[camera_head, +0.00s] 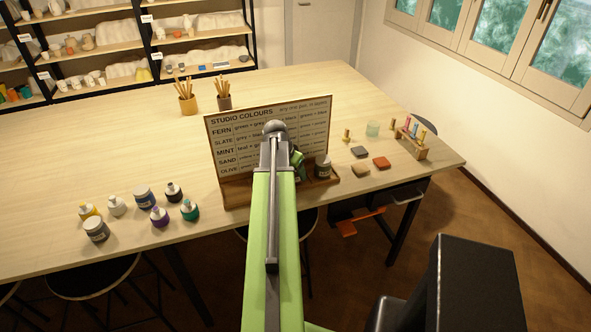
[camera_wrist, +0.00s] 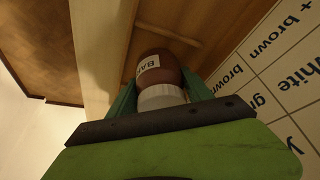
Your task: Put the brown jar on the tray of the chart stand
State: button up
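The brown jar (camera_wrist: 160,70) has a white collar and a pale label and shows in the wrist view; my arm hides it in the head view. My gripper (camera_wrist: 158,82) has its green fingers on both sides of the jar, seemingly against it. In the head view my gripper (camera_head: 298,165) is low in front of the chart stand (camera_head: 225,135), over its wooden tray (camera_head: 238,190). The tray (camera_wrist: 165,35) also shows beyond the jar in the wrist view. I cannot tell whether the jar touches it.
A grey jar (camera_head: 322,167) stands at the tray's right end. Several paint bottles and jars, including a blue one (camera_head: 144,198), stand at the left. The table's left middle is clear.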

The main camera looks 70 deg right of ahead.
jog(key=o, duration=0.4)
jog(key=shift+a+r+p, duration=0.1)
jog(key=shift+r+p, duration=0.45)
jog(key=shift+r, duration=0.05)
jog(key=p+v, duration=1)
jog(key=v, duration=0.1)
jog(key=shift+a+r, duration=0.1)
jog(key=shift+r, duration=0.05)
